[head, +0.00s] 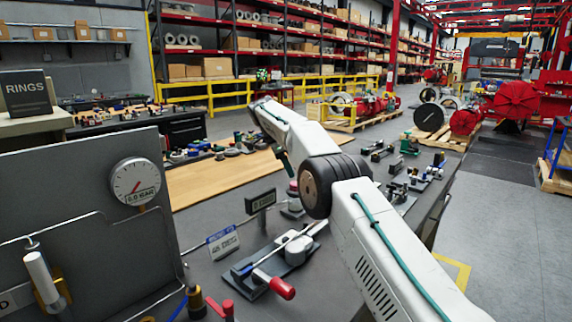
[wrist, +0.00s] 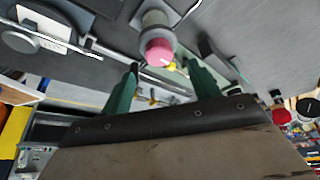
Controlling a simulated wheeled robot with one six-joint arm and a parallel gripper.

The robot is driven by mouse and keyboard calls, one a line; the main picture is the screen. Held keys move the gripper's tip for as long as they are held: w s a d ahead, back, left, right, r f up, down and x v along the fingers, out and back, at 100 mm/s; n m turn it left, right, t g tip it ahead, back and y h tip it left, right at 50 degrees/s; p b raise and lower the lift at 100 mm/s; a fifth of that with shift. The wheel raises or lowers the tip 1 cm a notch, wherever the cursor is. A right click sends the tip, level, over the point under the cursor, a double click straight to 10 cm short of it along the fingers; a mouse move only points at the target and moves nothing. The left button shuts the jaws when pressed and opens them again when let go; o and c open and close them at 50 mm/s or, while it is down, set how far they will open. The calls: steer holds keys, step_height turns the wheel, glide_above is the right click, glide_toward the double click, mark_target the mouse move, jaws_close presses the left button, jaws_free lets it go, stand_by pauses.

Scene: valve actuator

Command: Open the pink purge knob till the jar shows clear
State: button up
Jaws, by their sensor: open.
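The pink knob (wrist: 159,52) sits at the end of a pale cylindrical body (wrist: 156,20) in the wrist view. In the head view the knob (head: 293,186) shows small, close to my arm. My gripper (wrist: 162,68) has its two green fingers apart, with the knob lying between and just beyond the tips in the picture; I see no contact. In the head view only part of a green finger (head: 283,161) shows beside my arm. I cannot make out the jar or its contents clearly.
A small display (head: 260,201) and a blue-and-white placard (head: 222,242) stand near the knob. A lever with a red handle (head: 275,285) is in front. A grey panel with a gauge (head: 136,182) rises at left. A wooden bench top (head: 225,180) lies behind.

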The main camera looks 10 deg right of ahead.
steer(key=shift+v, duration=0.9)
steer(key=s+d+r+n, duration=0.35)
steer(key=s+r, duration=0.35)
steer(key=r, duration=0.4)
steer(key=s+d+r+n+y, duration=0.1)
steer(key=s+r+n, duration=0.2)
steer(key=s, duration=0.6)
steer(key=s+d+r+n+y, duration=0.1)
steer(key=s+r+n, duration=0.25)
steer(key=s, duration=0.45)
steer(key=s+d+n, duration=0.1)
steer(key=s+n, duration=0.1)
steer(key=s, duration=1.1)
steer(key=s+f+n, duration=0.2)
steer(key=s+f, duration=0.3)
steer(key=s, duration=0.3)
steer(key=s+f+n+t+y, duration=0.1)
steer(key=s+f+n, duration=0.1)
steer(key=s+f, duration=0.4)
steer(key=s+f+n+y, duration=0.1)
steer(key=s+f, duration=0.4)
steer(key=s, duration=0.6)
steer(key=shift+s+d+f+n, duration=0.25)
steer(key=shift+n, duration=0.35)
